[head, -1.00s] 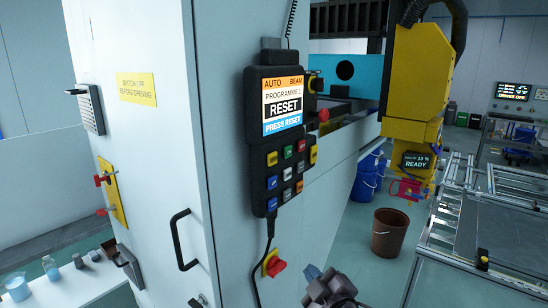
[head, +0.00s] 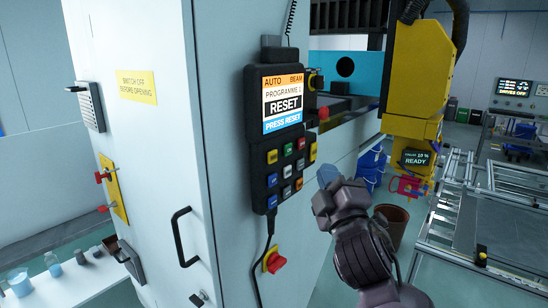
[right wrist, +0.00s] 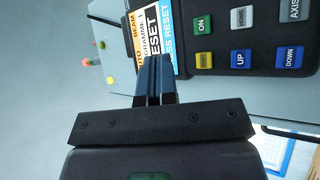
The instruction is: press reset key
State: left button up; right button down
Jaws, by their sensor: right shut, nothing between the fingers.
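The control pendant (head: 260,135) hangs on the corner of the white cabinet. Its lit screen (head: 283,105) reads "RESET" and "PRESS RESET". Below it are rows of coloured keys. In the right wrist view I read the green ON key (right wrist: 203,26), the blue UP key (right wrist: 240,60) and the blue DOWN key (right wrist: 289,57). A yellow key (right wrist: 204,60) sits beside ON; its label is unclear, and I cannot pick out a reset label. My right gripper (head: 326,176) is shut and empty, right of the keypad and apart from it. Its fingertips (right wrist: 153,62) overlap the screen in the wrist view.
A red knob (head: 275,262) on a yellow plate sits below the pendant. A black door handle (head: 178,238) and the pendant's cable are nearby. A yellow machine head (head: 415,80) stands at the right. A brown bucket (head: 396,215) is partly behind my right arm.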

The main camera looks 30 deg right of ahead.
aim_at(273, 157)
jog(key=w+a+b, duration=0.1)
jog(key=w+a, duration=0.2)
jog(key=w, duration=0.5)
jog(key=shift+a, duration=0.2)
dwell(0.7)
dwell(0.7)
jog(key=shift+w, duration=0.2)
dwell(0.6)
jog(key=shift+w+a, duration=0.15)
jog(key=shift+w, duration=0.1)
